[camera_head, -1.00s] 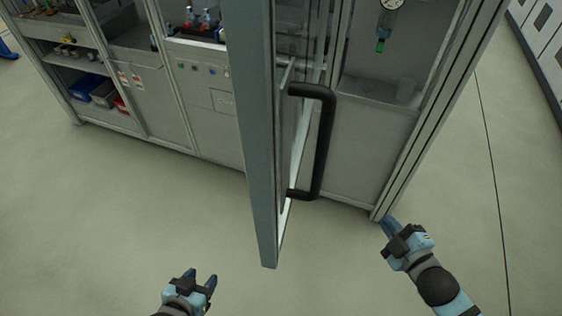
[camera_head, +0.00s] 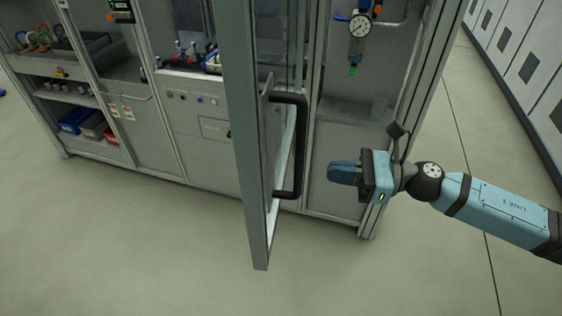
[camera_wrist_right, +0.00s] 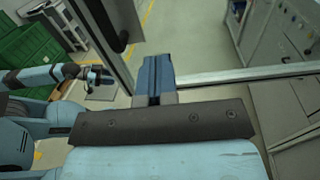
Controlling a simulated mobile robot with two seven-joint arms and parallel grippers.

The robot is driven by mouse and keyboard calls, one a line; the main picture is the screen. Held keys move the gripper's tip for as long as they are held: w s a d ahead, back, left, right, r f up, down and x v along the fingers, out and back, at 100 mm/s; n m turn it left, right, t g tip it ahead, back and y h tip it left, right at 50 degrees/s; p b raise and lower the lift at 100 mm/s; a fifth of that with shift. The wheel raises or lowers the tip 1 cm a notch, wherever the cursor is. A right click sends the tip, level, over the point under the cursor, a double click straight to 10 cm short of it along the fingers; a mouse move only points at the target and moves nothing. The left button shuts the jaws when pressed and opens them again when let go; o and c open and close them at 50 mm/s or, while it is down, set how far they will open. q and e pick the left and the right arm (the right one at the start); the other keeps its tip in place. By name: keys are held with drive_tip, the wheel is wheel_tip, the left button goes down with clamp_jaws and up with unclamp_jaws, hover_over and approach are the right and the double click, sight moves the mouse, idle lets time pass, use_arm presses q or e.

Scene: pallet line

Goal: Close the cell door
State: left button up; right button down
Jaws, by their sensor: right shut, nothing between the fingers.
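The cell door (camera_head: 237,130) stands swung open toward me, seen nearly edge-on in the head view. Its black bar handle (camera_head: 301,150) is on the right face. My right gripper (camera_head: 332,173) is to the right of the handle, apart from it in the picture, with its fingers shut and empty, pointing left. In the right wrist view the shut fingers (camera_wrist_right: 154,78) show in the middle, with a dark part of the handle (camera_wrist_right: 118,22) above left. My left gripper is out of the head view; a gripper of mine (camera_wrist_right: 100,78) shows small at left in the wrist view, its jaws unclear.
The cell cabinet (camera_head: 213,130) stands behind the door, with a frame post (camera_head: 412,120) at right. A gauge (camera_head: 360,26) hangs inside. Blue and red bins (camera_head: 76,120) sit on a left shelf. The floor (camera_head: 130,245) in front is clear. Green crates (camera_wrist_right: 28,50) show in the wrist view.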

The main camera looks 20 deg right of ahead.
sight(270, 164)
drive_tip(key=p+x, duration=0.2)
drive_tip(key=x, duration=0.3)
drive_tip(key=p+x, duration=0.2)
drive_tip(key=x, duration=0.2)
drive_tip(key=shift+w+a+r, duration=0.2)
drive_tip(key=shift+a, duration=0.15)
drive_tip(key=shift+w+a+f, duration=0.15)
drive_tip(key=shift+a, duration=0.25)
drive_tip(key=shift+a, duration=0.1)
